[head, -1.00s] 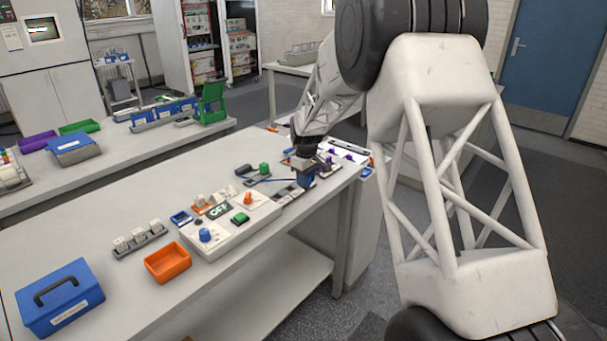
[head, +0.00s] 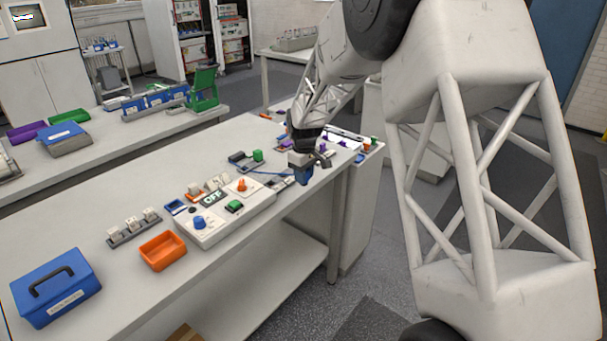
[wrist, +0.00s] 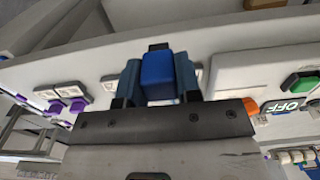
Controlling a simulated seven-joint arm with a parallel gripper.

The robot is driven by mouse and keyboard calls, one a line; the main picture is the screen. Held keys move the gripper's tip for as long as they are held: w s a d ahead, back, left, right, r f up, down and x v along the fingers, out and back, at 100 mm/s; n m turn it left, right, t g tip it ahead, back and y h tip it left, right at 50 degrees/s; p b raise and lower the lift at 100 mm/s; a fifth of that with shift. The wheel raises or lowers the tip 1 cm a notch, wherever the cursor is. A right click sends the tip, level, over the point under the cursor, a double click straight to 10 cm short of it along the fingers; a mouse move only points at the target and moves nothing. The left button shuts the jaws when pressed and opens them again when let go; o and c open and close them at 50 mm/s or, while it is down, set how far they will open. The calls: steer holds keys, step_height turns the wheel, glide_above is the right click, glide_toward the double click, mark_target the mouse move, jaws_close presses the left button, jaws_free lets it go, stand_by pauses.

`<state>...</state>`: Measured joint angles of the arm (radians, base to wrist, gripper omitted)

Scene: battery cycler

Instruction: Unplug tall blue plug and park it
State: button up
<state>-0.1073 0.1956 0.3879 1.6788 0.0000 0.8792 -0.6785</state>
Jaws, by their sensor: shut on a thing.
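My gripper (head: 303,158) is shut on the tall blue plug (head: 303,176) at the front edge of the table, toward its far end. In the wrist view the blue plug (wrist: 158,76) sits between the two blue-grey fingers. A blue cable (head: 268,173) runs left from the plug in the head view. Flat grey socket pieces (head: 280,183) lie just left of the plug. I cannot tell whether the plug's lower end is clear of everything. A dark holder (head: 240,158) with a green plug (head: 257,155) stands farther left.
The white control box (head: 225,212) has an orange knob, a blue knob, a green switch and an OFF display (head: 212,198). An orange tray (head: 163,250) and a blue case (head: 56,285) stand nearer. Purple plugs (wrist: 77,105) show in the wrist view.

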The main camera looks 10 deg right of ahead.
stand_by(0.5)
steer(key=w+a+r, duration=0.2)
steer(key=w+a, duration=1.6)
steer(key=a, duration=0.3)
steer(key=shift+r, duration=0.15)
steer(key=shift+f, duration=0.2)
steer(key=shift+f, duration=3.1)
steer(key=shift+f, duration=0.3)
steer(key=o, duration=1)
steer(key=shift+r, duration=0.15)
